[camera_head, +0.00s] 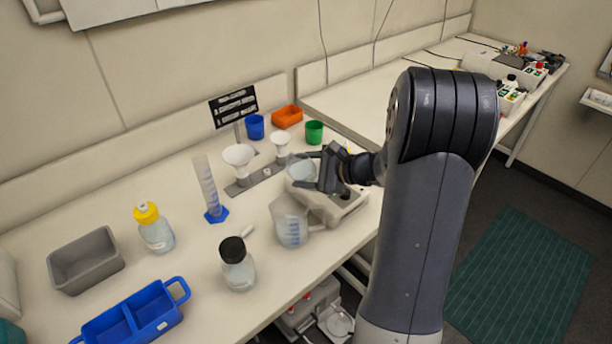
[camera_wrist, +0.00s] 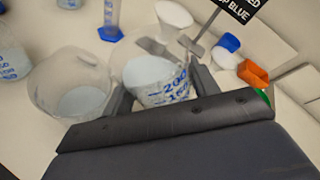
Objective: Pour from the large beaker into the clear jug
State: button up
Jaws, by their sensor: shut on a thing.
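My gripper (camera_head: 312,170) is shut on the large beaker (camera_head: 299,169), a clear vessel with blue markings and pale contents. In the wrist view the beaker (camera_wrist: 152,75) sits between the two fingers. Any slight tilt of it is hard to judge. The clear jug (camera_head: 291,222) has a handle and blue markings and stands upright on the bench, in front of the held beaker. In the wrist view the jug (camera_wrist: 72,84) is just left of the beaker, its open mouth showing, with pale contents low inside. No stream between them is visible.
A scale-like device (camera_head: 345,207) stands under my gripper. A graduated cylinder (camera_head: 207,187), a black-capped bottle (camera_head: 237,265) and a yellow-capped bottle (camera_head: 154,229) stand left of the jug. A funnel rack (camera_head: 240,187), blue cup (camera_head: 254,127), green cup (camera_head: 314,132) and orange tray (camera_head: 287,116) are behind.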

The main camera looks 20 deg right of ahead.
aim_at(290, 162)
jog(key=shift+s+a+r+n+t+b, duration=0.2)
jog(key=shift+s+r+n, duration=0.1)
jog(key=shift+r, duration=0.25)
jog(key=shift+s+a+r+n+t+b, duration=0.15)
jog(key=shift+s+a+r+n, duration=0.1)
jog(key=shift+r, duration=0.25)
jog(key=shift+d, duration=0.1)
jog(key=shift+f+h+b, duration=0.1)
jog(key=shift+h+b, duration=0.2)
jog(key=shift+b, duration=0.3)
jog(key=shift+r+n+t+b, duration=0.25)
jog(key=shift+n+t+b, duration=0.6)
jog(key=shift+b, duration=2.5)
jog(key=shift+s+a+r+n+t+h+b, duration=0.15)
jog(key=shift+n+b, duration=0.4)
jog(key=shift+b, duration=1.15)
jog(key=shift+s+r+n+t+h+b, duration=0.1)
jog(key=shift+n+t+b, duration=0.3)
jog(key=shift+b, duration=1.35)
jog(key=shift+s+a+r+n+t+h+b, duration=0.15)
jog(key=shift+n+b, duration=0.5)
jog(key=shift+b, duration=1.05)
